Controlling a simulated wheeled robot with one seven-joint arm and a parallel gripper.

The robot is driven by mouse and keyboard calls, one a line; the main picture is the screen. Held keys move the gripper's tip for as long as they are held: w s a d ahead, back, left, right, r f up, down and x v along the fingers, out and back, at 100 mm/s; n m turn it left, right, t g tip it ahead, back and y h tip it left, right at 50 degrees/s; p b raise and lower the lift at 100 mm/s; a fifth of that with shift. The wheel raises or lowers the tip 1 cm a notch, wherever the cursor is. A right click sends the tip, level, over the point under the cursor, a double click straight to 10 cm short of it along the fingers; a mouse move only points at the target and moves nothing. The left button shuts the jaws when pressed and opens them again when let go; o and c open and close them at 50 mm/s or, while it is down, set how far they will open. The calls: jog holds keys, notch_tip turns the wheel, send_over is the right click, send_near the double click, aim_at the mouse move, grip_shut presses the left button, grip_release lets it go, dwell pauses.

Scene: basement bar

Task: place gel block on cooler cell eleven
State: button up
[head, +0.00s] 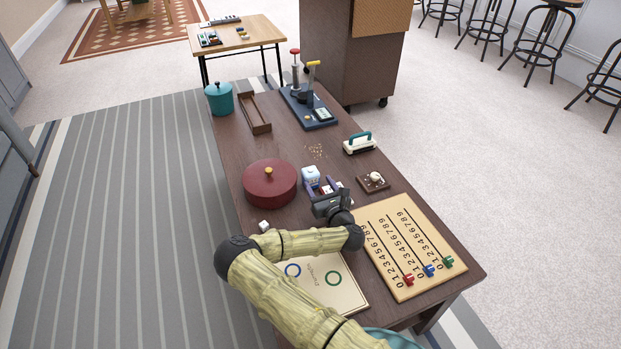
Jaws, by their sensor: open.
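My gripper (323,187) is open over the middle of the brown table (225,150), its fingers pointing away from me. A small white and light-blue block (311,174) is just beyond the left fingertip; I cannot tell whether it is the gel block or whether they touch. Small white and red items (327,189) show between and beside the fingers, partly hidden by the gripper. I cannot make out a cooler or a cell marked eleven.
A dark red lidded pot (270,184) stands close left of my gripper. A numbered slider board (408,245) lies at the near right. A white brush with a teal handle (359,143), a brown tray (373,181) and a blue-based device (309,108) lie beyond.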

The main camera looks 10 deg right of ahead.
aim_at(313, 175)
jog(key=w+b, duration=0.1)
jog(key=w, duration=0.1)
jog(key=w+a+b, duration=0.1)
jog(key=w, duration=0.2)
jog(key=shift+f, duration=0.15)
dwell(0.3)
jog(key=c, duration=0.9)
jog(key=shift+r+p, duration=0.3)
jog(key=shift+r, duration=0.1)
notch_tip(313, 175, up, 4)
jog(key=shift+f+p, duration=0.2)
jog(key=shift+p, duration=0.75)
jog(key=s+d+p, duration=0.1)
jog(key=s, duration=0.5)
jog(key=s+d+p, duration=0.1)
jog(key=s, duration=0.4)
jog(key=s+d+p, duration=0.1)
jog(key=s, duration=0.5)
jog(key=shift+s+d+f+p, duration=0.2)
jog(key=shift+s+f+p, duration=0.15)
jog(key=shift+f+p, duration=0.05)
